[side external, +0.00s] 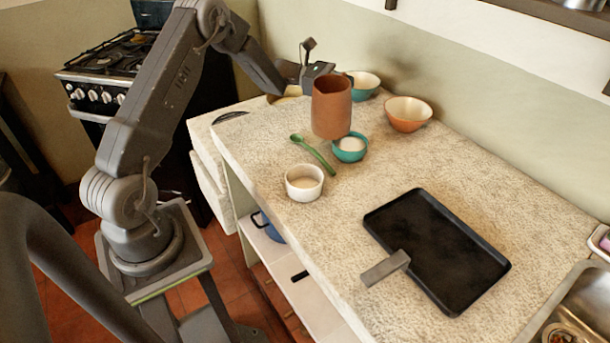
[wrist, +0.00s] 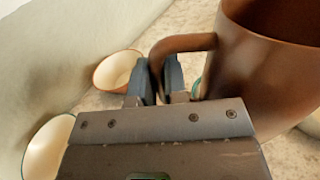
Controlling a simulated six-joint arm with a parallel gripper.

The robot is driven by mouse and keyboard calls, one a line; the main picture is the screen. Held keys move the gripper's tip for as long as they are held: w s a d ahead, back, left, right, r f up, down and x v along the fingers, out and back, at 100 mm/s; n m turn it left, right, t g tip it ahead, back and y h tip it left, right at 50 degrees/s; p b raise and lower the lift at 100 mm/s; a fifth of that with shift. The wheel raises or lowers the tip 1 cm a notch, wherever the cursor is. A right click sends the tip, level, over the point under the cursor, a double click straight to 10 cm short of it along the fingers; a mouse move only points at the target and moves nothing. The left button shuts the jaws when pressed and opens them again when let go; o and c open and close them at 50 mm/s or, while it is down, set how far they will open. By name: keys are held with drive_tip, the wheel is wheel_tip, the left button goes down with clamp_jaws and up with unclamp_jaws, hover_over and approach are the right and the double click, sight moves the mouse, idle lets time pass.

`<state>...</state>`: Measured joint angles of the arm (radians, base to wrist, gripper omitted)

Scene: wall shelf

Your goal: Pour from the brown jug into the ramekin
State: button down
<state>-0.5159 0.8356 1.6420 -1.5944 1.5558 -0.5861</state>
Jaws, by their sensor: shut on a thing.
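The brown jug (side external: 331,106) is upright and looks raised above the counter in the side view. In the wrist view the jug (wrist: 265,65) fills the right side, and its handle (wrist: 183,44) reaches between my fingers. My gripper (wrist: 160,78) is shut on this handle. In the side view my gripper (side external: 318,70) is behind the jug and partly hidden by it. The white ramekin (side external: 304,182) stands on the counter, in front of and left of the jug, with pale contents. The jug's contents cannot be seen.
A small teal bowl (side external: 350,148) with white contents stands just below the jug. A green spoon (side external: 315,154) lies beside the ramekin. A larger teal bowl (side external: 363,86) and an orange bowl (side external: 408,113) stand near the wall. A black tray (side external: 437,250) lies at right.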

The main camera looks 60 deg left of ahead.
sight(337, 78)
drive_tip(key=shift+s+d+r+m, duration=0.1)
drive_tip(key=shift+s+r+m, duration=0.2)
drive_tip(key=shift+r+m, duration=0.3)
drive_tip(key=shift+s+d+r+m, duration=0.35)
drive_tip(key=shift+s+m, duration=0.25)
drive_tip(key=shift+m, duration=0.3)
drive_tip(key=shift+s+d+r+m, duration=0.55)
drive_tip(key=shift+s+r+m, duration=0.15)
drive_tip(key=shift+m, duration=0.3)
drive_tip(key=shift+s+d+r+m, duration=0.25)
drive_tip(key=shift+s+m, duration=0.15)
drive_tip(key=shift+s, duration=0.05)
drive_tip(key=shift+s+d+r+m, duration=0.2)
drive_tip(key=shift+s+d+m, duration=0.05)
drive_tip(key=shift+s+m, duration=0.15)
drive_tip(key=shift+s+d+r+m, duration=0.35)
drive_tip(key=shift+s+m, duration=0.2)
drive_tip(key=shift+m, duration=0.25)
drive_tip(key=shift+s+r+m, duration=0.2)
drive_tip(key=shift+r+m, duration=0.2)
drive_tip(key=shift+s+d+r+m, duration=0.25)
drive_tip(key=shift+s+r+m, duration=0.05)
drive_tip(key=shift+r+m, duration=0.3)
drive_tip(key=shift+s+d+f+m+p, duration=0.2)
drive_tip(key=shift+s+d+m, duration=0.15)
drive_tip(key=shift+s+m, duration=0.35)
drive_tip(key=shift+s+d+f+m+p, duration=0.15)
drive_tip(key=shift+s+d+m, duration=0.25)
drive_tip(key=shift+m, duration=0.5)
idle(1.2)
